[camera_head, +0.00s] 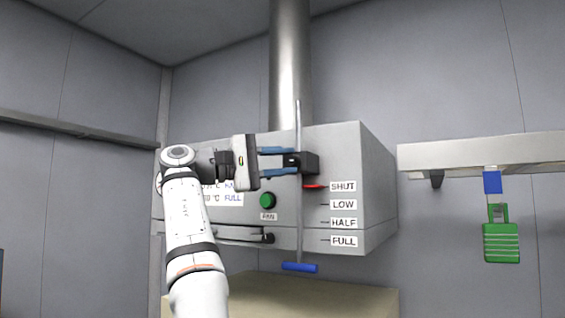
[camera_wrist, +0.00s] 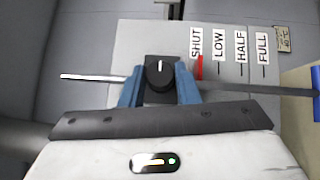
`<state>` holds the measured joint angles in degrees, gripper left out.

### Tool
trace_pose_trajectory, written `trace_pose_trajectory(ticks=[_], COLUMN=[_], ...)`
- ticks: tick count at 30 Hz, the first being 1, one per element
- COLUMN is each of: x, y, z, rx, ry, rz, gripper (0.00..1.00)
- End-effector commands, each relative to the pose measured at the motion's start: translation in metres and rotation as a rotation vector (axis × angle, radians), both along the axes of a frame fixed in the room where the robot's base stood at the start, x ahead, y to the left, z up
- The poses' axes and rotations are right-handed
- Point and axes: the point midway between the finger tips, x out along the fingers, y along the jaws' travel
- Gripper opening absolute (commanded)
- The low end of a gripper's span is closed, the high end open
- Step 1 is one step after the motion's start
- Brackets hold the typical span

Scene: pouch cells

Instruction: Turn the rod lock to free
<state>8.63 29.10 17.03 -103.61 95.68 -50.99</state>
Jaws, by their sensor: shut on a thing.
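The rod lock is a black block with a round knob (camera_wrist: 158,73) that bears a white pointer line; it also shows in the head view (camera_head: 309,163). The pointer is roughly in line with my fingers in the wrist view. A thin grey rod (camera_head: 299,222) runs vertically through the block and ends in a blue handle (camera_head: 300,267). A red pointer (camera_head: 313,186) sits at the SHUT label (camera_head: 343,186).
The grey hood (camera_head: 375,190) carries LOW, HALF and FULL labels below SHUT. A green FAN button (camera_head: 267,201) is left of the rod. A green padlock (camera_head: 501,242) hangs from a shelf (camera_head: 480,152) at right. A beige surface (camera_head: 330,295) lies below the hood.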

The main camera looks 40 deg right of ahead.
Motion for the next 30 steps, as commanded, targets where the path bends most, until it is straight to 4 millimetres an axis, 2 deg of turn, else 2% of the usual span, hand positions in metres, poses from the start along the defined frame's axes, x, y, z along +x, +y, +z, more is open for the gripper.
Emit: trace_pose_trajectory(ticks=[6,7,15,23,30], x=[0.001,0.001,0.0,0.0,0.003], y=[0.0,0.0,0.0,0.002,0.028], z=[-0.002,-0.002,-0.001,-0.001,-0.003], rx=[0.004,0.004,0.002,0.001,0.0], ry=[-0.001,-0.001,0.0,0.0,0.0], rz=[-0.001,-0.001,-0.001,-0.001,-0.009], gripper=[0.06,0.29,0.51,0.51,0.51])
